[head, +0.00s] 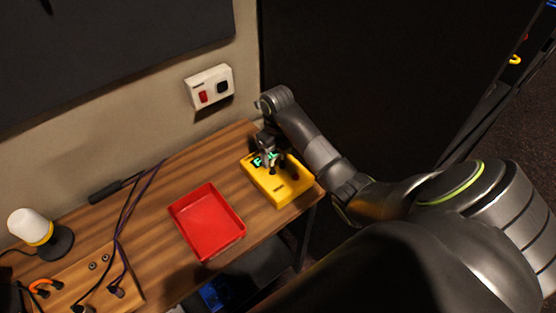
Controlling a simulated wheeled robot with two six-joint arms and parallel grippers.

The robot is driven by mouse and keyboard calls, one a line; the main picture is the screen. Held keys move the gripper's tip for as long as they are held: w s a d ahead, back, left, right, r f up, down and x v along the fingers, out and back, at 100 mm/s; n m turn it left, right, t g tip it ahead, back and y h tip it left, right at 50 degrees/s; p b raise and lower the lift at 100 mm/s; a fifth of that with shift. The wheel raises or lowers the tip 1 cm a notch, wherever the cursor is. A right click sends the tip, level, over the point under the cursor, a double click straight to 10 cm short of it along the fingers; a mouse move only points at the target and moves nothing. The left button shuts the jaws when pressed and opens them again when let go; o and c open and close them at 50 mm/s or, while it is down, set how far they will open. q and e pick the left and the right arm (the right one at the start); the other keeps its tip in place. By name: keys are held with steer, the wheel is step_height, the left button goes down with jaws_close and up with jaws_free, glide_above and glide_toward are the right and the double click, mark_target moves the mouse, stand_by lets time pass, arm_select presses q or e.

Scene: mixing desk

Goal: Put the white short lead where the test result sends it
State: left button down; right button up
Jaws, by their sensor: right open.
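A yellow tester (278,190) sits at the right end of the wooden desk. Its small display (262,160) shows bright green characters, partly hidden by my gripper, and I cannot read the whole word. My right gripper (268,154) is open, pointing down at the tester's back part. Dark plug-like parts stand on the tester beside the gripper. I cannot make out the white short lead; the gripper may hide it. An empty red tray (207,222) lies on the desk left of the tester. My left gripper is not in view.
A wooden board (122,297) with sockets and dark leads is at the lower left, near a white-topped lamp (32,226). A wall box (210,87) with a red switch hangs above the desk. A blue object (213,293) shows below the desk's front edge.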

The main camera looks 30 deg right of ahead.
mark_target(277, 158)
steer(key=shift+f+b, duration=1.2)
steer(key=shift+f, duration=0.7)
steer(key=c, duration=1.3)
steer(key=shift+r, duration=0.15)
steer(key=shift+r+p, duration=2)
steer(key=shift+r, duration=0.9)
